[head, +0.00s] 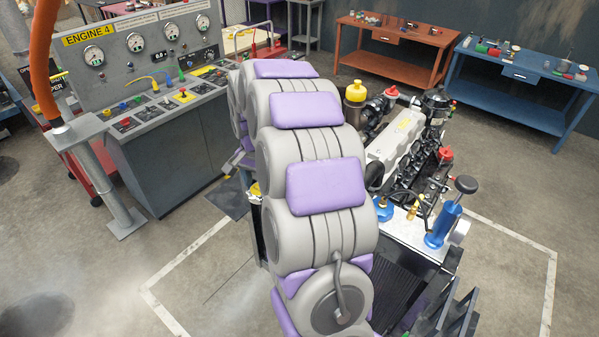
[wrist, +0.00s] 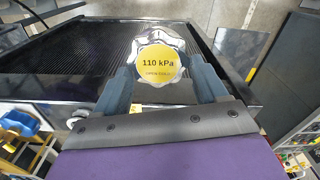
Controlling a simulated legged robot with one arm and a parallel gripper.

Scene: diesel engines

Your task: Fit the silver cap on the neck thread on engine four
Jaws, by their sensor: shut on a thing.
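The silver cap (wrist: 157,58) has a scalloped silver rim and a yellow disc reading "110 kPa" on its face. It sits between the two blue-grey fingers of my gripper (wrist: 160,75) in the wrist view, and the gripper is shut on it. The cap is over or in front of a black ribbed radiator (wrist: 95,60). The neck thread is not visible, and I cannot tell whether the cap touches anything. In the head view my arm hides the gripper and cap. The engine (head: 400,145) stands to the right of my arm, and a console carries the "ENGINE 4" sign (head: 88,37).
A blue hand pump (head: 443,225) stands on the engine stand's near end. Yellow-topped (head: 355,92) and red-topped bottles are behind it. The gauge console (head: 170,140) is left of my arm. An orange bench (head: 395,45) and a blue bench (head: 520,85) stand behind. Floor at front left is clear.

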